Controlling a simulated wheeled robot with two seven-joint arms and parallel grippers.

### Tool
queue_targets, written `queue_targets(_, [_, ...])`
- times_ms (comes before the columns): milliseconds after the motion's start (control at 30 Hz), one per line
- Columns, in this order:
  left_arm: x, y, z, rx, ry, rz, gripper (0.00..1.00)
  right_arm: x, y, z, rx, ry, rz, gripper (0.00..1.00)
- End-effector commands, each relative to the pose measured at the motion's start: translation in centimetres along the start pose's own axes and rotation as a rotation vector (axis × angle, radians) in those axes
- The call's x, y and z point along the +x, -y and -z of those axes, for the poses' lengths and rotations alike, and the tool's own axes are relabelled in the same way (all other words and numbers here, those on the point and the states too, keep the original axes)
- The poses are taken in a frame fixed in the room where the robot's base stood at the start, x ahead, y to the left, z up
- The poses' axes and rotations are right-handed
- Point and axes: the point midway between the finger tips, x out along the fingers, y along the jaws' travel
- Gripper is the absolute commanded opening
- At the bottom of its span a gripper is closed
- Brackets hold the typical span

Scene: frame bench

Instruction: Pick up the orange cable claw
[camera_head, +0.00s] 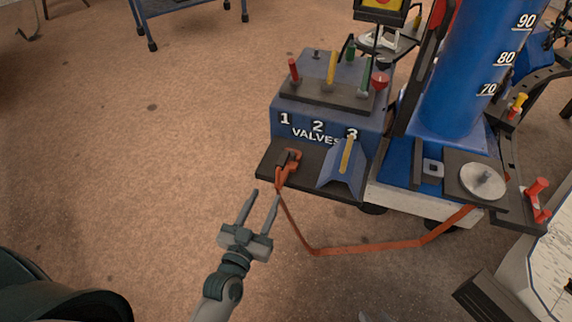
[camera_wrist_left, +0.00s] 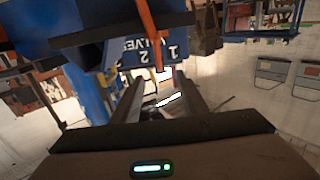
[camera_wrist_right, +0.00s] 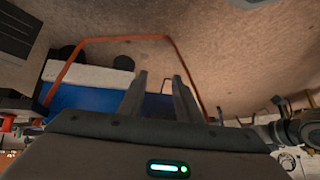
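The orange cable claw (camera_head: 287,161) rests on the dark ledge in front of the valve box, left of a blue wedge with a yellow handle. Its orange cable (camera_head: 365,247) loops down and right to the machine's base. The cable also shows in the right wrist view (camera_wrist_right: 125,38) and hangs across the left wrist view (camera_wrist_left: 143,20). My left gripper (camera_head: 265,193) is open and empty, below and slightly left of the claw, apart from it. My right gripper (camera_wrist_right: 160,78) is open and empty in the right wrist view, with the cable loop beyond its fingers.
The blue valve box (camera_head: 330,115) carries red, yellow and green levers. A blue cylinder (camera_head: 465,70) and a grey disc (camera_head: 482,181) stand to its right. A white sheet (camera_head: 550,265) is at lower right.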

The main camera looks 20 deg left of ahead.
Motion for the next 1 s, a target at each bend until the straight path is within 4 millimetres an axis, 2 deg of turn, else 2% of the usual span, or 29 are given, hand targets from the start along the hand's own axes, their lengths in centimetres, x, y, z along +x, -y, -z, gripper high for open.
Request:
queue_targets(167, [2.0,0.0,0.1,-0.002,-0.003,0.001,0.40,0.1,0.1,0.1,0.001,-0.008,0.003,0.31])
queue_targets(500, [8.1,-0.1,0.0,-0.002,-0.003,0.000,0.40,0.3,0.5,0.5,0.006,-0.042,0.015,0.31])
queue_targets(700, [10.9,0.0,0.0,-0.001,-0.002,0.001,0.40,0.4,0.9,1.0,0.007,-0.071,0.025,0.31])
queue_targets(833, [11.7,0.0,0.0,-0.001,0.000,0.000,0.40,0.4,1.2,1.3,0.004,-0.088,0.030,0.31])
queue_targets(1000, [11.8,0.0,0.0,0.000,0.000,0.000,0.40,0.3,1.3,1.5,0.002,-0.095,0.032,0.31])
